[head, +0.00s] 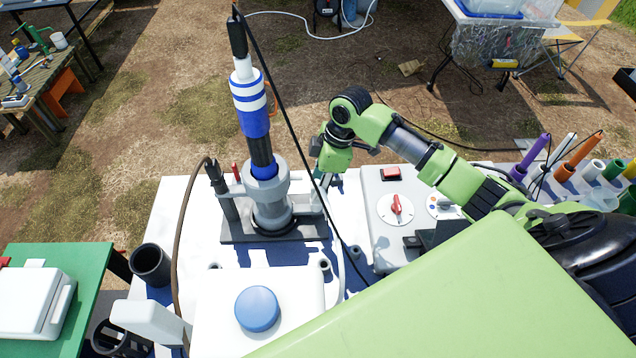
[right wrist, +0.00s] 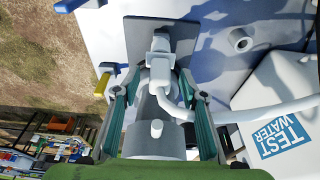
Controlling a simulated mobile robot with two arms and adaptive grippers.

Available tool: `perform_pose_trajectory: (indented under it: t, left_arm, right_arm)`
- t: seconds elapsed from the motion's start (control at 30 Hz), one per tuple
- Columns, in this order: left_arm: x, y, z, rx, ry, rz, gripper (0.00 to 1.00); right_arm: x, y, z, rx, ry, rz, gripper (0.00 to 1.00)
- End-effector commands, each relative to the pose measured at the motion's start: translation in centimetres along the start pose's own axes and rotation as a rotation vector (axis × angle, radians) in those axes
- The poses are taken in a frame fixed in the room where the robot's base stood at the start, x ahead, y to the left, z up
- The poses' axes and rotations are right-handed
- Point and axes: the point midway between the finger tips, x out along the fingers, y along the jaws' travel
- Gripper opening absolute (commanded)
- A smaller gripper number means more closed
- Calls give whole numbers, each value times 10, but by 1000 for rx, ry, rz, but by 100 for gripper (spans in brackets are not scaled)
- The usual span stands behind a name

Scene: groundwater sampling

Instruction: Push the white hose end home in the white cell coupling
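The grey flow cell (head: 270,205) stands upright on a dark base plate, with a blue-and-white probe (head: 250,100) in its top. My right gripper (head: 325,180) is at the cell's right side. In the right wrist view its fingers (right wrist: 162,76) close in on both sides of the white hose end (right wrist: 161,69). The white hose (right wrist: 250,112) bends away to the right from there. The hose end lines up with a pale fitting (right wrist: 160,44), apparently the cell coupling; I cannot tell how deep it sits. My left gripper is not in view.
A white box marked TEST WATER (right wrist: 280,130) is beside the hose. A grey panel with a red knob (head: 396,206) stands right of the cell. A black cable (head: 290,130) hangs in front. A dark cup (head: 151,264) is at the left.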

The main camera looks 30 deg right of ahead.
Motion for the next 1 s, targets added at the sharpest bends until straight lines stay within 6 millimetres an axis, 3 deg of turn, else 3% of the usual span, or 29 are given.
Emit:
perform_pose_trajectory:
  t: [0.37, 0.8, 1.0]
  left_arm:
    - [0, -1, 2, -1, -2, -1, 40]
    - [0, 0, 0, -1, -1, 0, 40]
    - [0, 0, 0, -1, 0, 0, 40]
  right_arm:
    - [-9, 1, 0, 1, -1, 2, 38]
    - [-94, 1, 0, -1, -1, 4, 38]
    - [-116, 0, 0, 0, 1, 1, 38]
